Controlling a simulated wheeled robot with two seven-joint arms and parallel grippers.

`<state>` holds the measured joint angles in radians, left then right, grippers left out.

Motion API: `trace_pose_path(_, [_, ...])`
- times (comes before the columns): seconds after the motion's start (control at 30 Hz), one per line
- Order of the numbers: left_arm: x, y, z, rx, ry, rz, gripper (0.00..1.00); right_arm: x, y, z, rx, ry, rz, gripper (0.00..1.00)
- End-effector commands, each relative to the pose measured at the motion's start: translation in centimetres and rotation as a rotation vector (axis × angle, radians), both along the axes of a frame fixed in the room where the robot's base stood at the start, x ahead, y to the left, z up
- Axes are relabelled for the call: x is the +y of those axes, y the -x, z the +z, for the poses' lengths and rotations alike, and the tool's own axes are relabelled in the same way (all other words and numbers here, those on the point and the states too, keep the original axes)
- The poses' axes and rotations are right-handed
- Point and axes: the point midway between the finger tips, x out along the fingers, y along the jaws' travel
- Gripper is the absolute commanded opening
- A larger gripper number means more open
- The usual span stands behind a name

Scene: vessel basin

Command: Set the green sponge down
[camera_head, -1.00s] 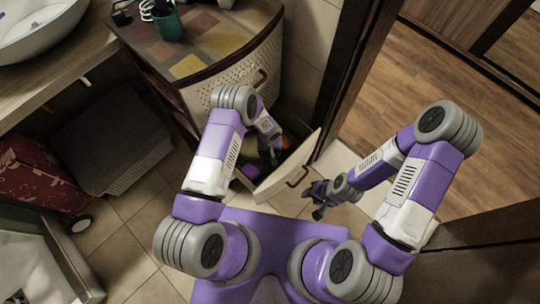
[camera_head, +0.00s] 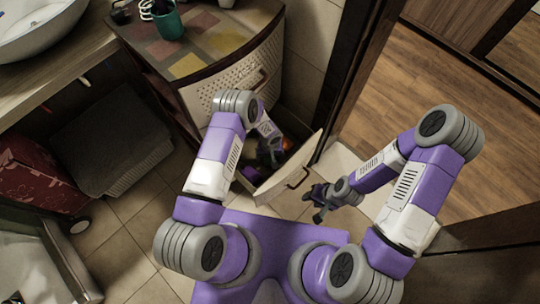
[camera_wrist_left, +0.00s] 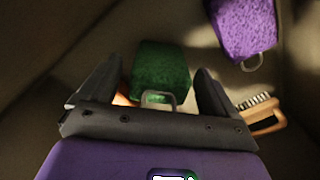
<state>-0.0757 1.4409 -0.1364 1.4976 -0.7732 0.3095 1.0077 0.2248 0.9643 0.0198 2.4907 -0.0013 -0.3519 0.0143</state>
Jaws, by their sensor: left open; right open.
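The green sponge (camera_wrist_left: 160,68) lies on the drawer's bottom in the left wrist view. It sits between the spread fingers of my left gripper (camera_wrist_left: 157,82), with a narrow gap at each side, and has a pale loop at its near end. In the head view my left gripper (camera_head: 271,152) reaches down into the open drawer (camera_head: 290,176), where the green sponge is hard to make out. My right gripper (camera_head: 312,205) is open and empty, outside the drawer to its right.
A purple sponge (camera_wrist_left: 243,28) and a wooden brush (camera_wrist_left: 268,122) lie close to the right of my left gripper. The cabinet (camera_head: 235,90) carries a green cup (camera_head: 167,22) on top. A door frame (camera_head: 350,80) stands right of the drawer. Tiled floor is free left of it.

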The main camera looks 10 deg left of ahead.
Motion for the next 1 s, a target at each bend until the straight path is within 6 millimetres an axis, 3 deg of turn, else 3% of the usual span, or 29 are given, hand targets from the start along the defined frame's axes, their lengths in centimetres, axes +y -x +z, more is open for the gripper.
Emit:
trace_pose_path(0.17, [0.0,-0.1,2.3,-0.002,0.001,0.000,0.91,0.0,0.0,0.9,0.000,0.000,0.000,0.43])
trace_pose_path(0.4, [0.0,-0.1,7.7,-0.003,0.000,0.000,0.91,0.0,0.0,2.9,0.000,0.000,0.000,0.43])
trace_pose_path(0.6, [0.0,-0.1,10.9,-0.001,0.000,0.000,0.91,0.0,0.0,3.9,0.000,0.000,0.000,0.43])
trace_pose_path(0.77, [0.0,0.0,12.1,-0.001,0.000,-0.001,0.91,0.0,0.0,4.2,0.000,0.000,0.000,0.43])
trace_pose_path(1.0, [0.0,0.0,12.2,0.000,0.000,0.000,0.91,0.0,0.0,4.1,0.000,0.000,0.000,0.43])
